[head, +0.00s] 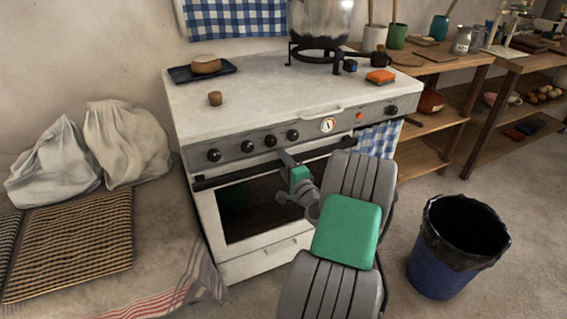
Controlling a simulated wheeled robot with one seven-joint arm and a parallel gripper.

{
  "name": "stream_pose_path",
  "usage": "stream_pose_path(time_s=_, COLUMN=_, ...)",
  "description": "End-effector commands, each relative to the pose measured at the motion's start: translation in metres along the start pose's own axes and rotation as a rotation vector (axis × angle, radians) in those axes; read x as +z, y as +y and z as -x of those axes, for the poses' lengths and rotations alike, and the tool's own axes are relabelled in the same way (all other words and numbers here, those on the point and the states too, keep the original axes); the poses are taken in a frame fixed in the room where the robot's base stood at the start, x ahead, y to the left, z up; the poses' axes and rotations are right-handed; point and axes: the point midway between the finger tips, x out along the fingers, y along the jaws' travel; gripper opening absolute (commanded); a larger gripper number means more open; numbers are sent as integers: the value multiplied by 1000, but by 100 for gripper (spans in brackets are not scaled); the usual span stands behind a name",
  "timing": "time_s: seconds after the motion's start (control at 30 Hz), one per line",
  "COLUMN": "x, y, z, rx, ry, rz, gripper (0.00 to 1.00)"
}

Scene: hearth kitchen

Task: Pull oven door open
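The white oven (235,260) stands against the wall. Its door (208,216) has a dark glass window (252,208) and looks closed. A dark bar handle (235,176) runs across the door's top edge. My gripper (286,158) is at the middle of this handle, with its fingers overlapping the bar in the view. I cannot tell whether the fingers touch or grip the handle. My grey and green arm hides the right part of the door and window.
A blue bin (437,262) with a black liner stands on the floor at right. White sacks (125,145) and a woven mat (75,245) lie at left. A striped cloth (190,280) lies by the oven's lower left. A wooden shelf (425,150) stands right of the oven.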

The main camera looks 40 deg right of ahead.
Motion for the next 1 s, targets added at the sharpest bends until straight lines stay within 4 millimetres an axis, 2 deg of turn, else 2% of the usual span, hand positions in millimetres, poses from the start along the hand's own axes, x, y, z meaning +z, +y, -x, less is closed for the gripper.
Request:
stream_pose_path(time_s=0.07, x=0, y=0, z=0, rx=0, ry=0, rz=0, gripper=35)
stream_pose_path(time_s=0.5, x=0, y=0, z=0, rx=0, ry=-1, rz=0, gripper=0)
stream_pose_path(time_s=1.0, x=0, y=0, z=0, rx=1, ry=-1, rz=0, gripper=0)
